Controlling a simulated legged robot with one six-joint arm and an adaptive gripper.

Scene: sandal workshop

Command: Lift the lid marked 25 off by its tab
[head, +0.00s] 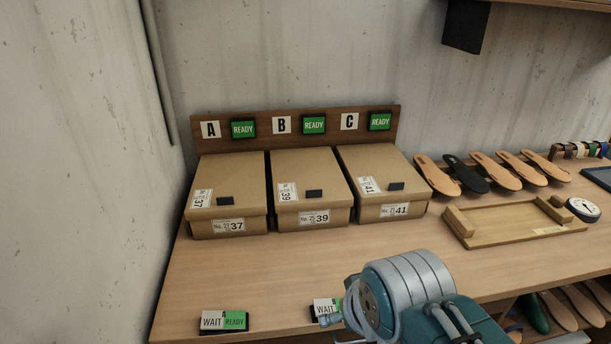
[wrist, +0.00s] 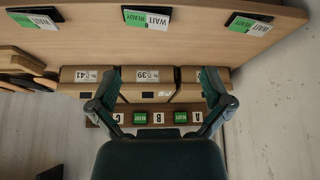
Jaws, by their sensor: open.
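Three closed cardboard boxes with lids stand in a row, their large numbers 37 (head: 243,171), 39 (head: 316,166) and 41 (head: 372,157). Each lid has a dark tab near its front edge: the left tab (head: 225,201), middle tab (head: 314,194) and right tab (head: 396,186). No large 25 shows; the small print beside the numbers is too small to read surely. In the wrist view, upside down, the box 39 (wrist: 143,87) lies between the fingers of my gripper (wrist: 160,85), which is open and empty, apart from the boxes.
A backboard (head: 267,127) carries letters A, B, C and green READY signs. WAIT/READY blocks (head: 222,321) sit at the bench (head: 250,275) front edge. Insoles (head: 492,171), a wooden tray (head: 512,241) and a dial (head: 583,208) lie right. Bench before the boxes is clear.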

